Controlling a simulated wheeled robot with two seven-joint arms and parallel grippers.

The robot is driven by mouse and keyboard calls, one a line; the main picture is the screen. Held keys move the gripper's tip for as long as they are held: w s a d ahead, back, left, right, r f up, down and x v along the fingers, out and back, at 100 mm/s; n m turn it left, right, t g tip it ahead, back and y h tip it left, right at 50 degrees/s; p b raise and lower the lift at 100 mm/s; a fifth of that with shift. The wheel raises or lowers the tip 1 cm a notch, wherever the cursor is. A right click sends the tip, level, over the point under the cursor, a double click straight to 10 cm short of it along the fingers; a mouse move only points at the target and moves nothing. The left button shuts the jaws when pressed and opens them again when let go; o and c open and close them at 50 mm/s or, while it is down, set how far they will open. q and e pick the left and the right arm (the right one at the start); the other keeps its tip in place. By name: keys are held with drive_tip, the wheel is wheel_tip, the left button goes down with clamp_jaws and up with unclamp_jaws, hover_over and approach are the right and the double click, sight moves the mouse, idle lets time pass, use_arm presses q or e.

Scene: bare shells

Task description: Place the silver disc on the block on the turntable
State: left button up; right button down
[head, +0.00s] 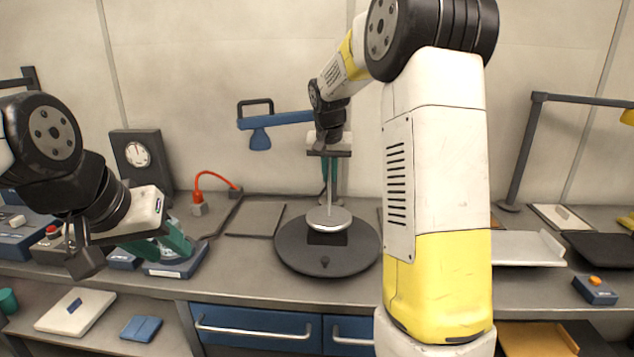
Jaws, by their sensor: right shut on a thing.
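The silver disc (329,217) lies flat at the foot of a thin upright rod. The dark block (327,238) is directly under the disc, on the dark round turntable (296,255). I cannot tell whether disc and block touch. My left gripper (172,243) is at the left, over a blue-grey base, away from the turntable; the picture does not show clearly whether its teal fingers are apart.
A flat dark plate (256,219) lies left of the turntable. A dial box (141,160) and an orange cable plug (199,207) stand behind my left gripper. A blue lamp arm (275,121) reaches in near my right wrist. White trays (515,248) are at the right.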

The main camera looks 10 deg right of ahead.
drive_tip(key=shift+a+f, duration=0.1)
drive_tip(key=shift+f, duration=1.1)
drive_tip(key=c, duration=1.5)
unclamp_jaws()
drive_tip(key=shift+f, duration=0.1)
drive_tip(key=v, duration=1.2)
drive_tip(key=s+a+f+n+t+y, duration=0.1)
drive_tip(key=s+f+n, duration=0.1)
drive_tip(key=s, duration=1.2)
drive_tip(key=s+a+f+n+t+y, duration=0.1)
drive_tip(key=s+a+f+y, duration=0.1)
drive_tip(key=s, duration=1.3)
drive_tip(key=shift+a+n, duration=0.3)
drive_tip(key=shift+n, duration=0.1)
